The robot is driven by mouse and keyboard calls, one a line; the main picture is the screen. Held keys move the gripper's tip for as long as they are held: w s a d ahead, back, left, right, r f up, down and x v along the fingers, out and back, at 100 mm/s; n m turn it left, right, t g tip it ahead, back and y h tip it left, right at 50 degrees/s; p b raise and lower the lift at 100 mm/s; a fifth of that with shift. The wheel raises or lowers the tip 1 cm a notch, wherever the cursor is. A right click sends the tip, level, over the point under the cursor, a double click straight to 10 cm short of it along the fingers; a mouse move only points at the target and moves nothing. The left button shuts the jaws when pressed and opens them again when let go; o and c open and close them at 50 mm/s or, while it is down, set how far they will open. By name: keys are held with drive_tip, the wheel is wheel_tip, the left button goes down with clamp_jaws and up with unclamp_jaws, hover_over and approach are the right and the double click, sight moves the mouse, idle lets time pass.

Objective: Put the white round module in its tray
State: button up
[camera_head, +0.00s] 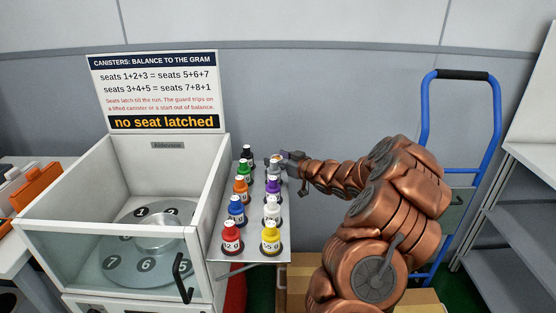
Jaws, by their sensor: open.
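I see no round module or tray that I can name as the task's own. Colored canisters stand in two columns on a grey shelf (250,249). A white canister (272,208) stands in the right column, between a purple canister (273,187) and a yellow canister (270,236). My gripper (283,160) is open at the back right end of the shelf, beside the rearmost canister (274,164) of that column. The fingers are small here, and I cannot tell whether they touch it. My arm reaches in from the right.
A white open-topped machine (60,216) stands left, with a numbered round rotor (125,248) inside and a black handle (182,278) in front. Its sign (155,92) reads "no seat latched". Red, blue, orange, green and black canisters fill the left column. A blue hand truck (425,110) stands right.

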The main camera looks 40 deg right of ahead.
drive_tip(key=shift+r, duration=0.1)
drive_tip(key=v, duration=1.2)
